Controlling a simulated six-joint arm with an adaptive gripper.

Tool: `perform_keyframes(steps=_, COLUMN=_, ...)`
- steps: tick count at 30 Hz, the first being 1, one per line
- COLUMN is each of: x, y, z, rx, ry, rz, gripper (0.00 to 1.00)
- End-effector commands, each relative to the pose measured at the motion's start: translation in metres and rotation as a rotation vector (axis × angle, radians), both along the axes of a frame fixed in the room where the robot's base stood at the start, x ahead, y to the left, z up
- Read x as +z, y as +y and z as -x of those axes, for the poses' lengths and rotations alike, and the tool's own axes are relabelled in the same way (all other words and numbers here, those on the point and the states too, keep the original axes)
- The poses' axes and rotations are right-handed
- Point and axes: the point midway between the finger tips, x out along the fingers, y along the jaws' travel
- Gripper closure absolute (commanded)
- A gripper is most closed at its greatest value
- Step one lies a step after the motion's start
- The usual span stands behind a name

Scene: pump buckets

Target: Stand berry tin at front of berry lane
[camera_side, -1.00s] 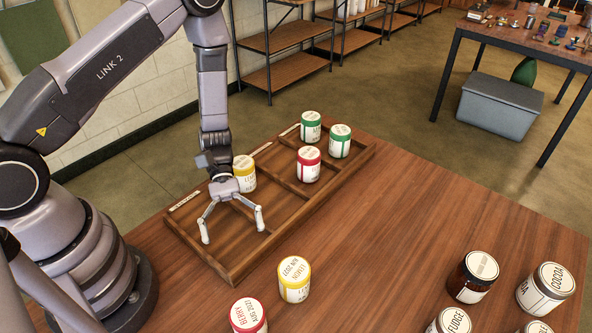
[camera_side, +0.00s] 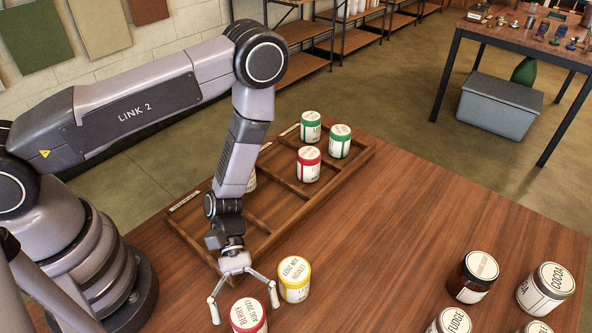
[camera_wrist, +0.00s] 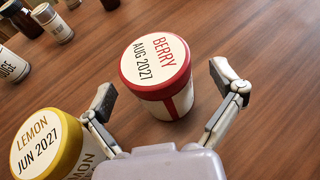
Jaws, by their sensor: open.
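The berry tin (camera_side: 248,316), white with a red lid marked BERRY AUG 2027, stands upright on the table at the bottom of the side view. In the wrist view the berry tin (camera_wrist: 158,75) lies ahead of and between my spread fingers. My gripper (camera_side: 244,302) is open and empty, close to the tin; I cannot tell if it touches. The wooden tray (camera_side: 312,213) has several lanes. A red-lidded tin (camera_side: 309,166) stands in its middle lane.
A yellow-lidded lemon tin (camera_side: 294,284) stands just right of the berry tin, close to one finger; in the wrist view this lemon tin (camera_wrist: 48,145) is at lower left. Two green-lidded tins (camera_side: 340,142) stand in the far lane. Several jars (camera_side: 473,277) stand at lower right. The table's middle is clear.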

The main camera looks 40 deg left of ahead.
Motion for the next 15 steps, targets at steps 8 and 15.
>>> perform_keyframes(steps=8, x=-0.0041, y=-0.0088, z=0.005, rx=0.001, ry=-0.001, rz=0.001, gripper=0.07)
perform_keyframes(steps=15, x=-0.004, y=-0.0085, z=0.0049, rx=0.001, ry=-0.001, rz=0.001, gripper=0.3)
